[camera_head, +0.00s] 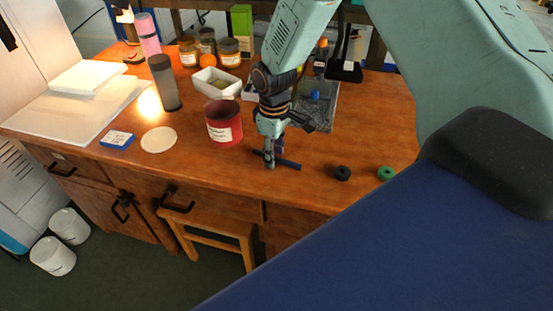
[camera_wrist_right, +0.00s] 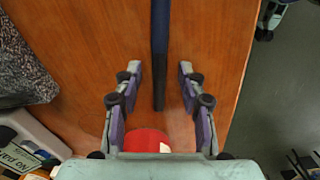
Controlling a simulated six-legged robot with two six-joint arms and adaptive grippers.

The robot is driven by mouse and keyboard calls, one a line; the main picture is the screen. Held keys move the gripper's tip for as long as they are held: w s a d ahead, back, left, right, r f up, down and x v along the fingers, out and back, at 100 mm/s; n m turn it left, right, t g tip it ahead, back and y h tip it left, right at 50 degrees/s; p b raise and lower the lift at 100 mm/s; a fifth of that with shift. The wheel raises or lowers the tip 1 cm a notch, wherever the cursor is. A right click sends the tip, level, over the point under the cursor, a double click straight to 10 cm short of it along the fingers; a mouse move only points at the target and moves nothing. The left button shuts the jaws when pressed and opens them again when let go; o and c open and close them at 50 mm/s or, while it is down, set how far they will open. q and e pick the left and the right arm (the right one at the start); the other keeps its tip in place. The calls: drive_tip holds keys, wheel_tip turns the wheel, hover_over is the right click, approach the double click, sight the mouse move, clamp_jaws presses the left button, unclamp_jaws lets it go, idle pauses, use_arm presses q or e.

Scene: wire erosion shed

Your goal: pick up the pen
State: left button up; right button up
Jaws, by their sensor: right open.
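The pen (camera_head: 290,164) is a dark blue stick lying on the wooden bench, near its front edge. In the right wrist view the pen (camera_wrist_right: 160,40) runs from the top edge down to a dark end between my fingers. My right gripper (camera_head: 272,160) is over the pen, pointing down. In the wrist view the right gripper (camera_wrist_right: 160,72) is open, with a visible gap between each finger and the pen. The fingers hide part of the pen in the head view. My left gripper is not in view.
A red labelled pot (camera_head: 223,124) stands close to the left of my right gripper. A grey tray (camera_head: 327,122) is behind. Black (camera_head: 343,173) and green (camera_head: 386,173) rings lie to the right. A white disc (camera_head: 159,140) and blue box (camera_head: 117,140) are left. A stool (camera_head: 215,236) stands below.

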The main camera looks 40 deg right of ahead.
drive_tip(key=shift+a, duration=0.1)
drive_tip(key=shift+c, duration=1.3)
drive_tip(key=c, duration=0.3)
clamp_jaws()
drive_tip(key=shift+r, duration=0.1)
drive_tip(key=shift+r, duration=0.25)
wheel_tip(320, 180, up, 9)
drive_tip(key=p, duration=0.2)
drive_tip(key=shift+r, duration=0.15)
drive_tip(key=shift+w, duration=0.1)
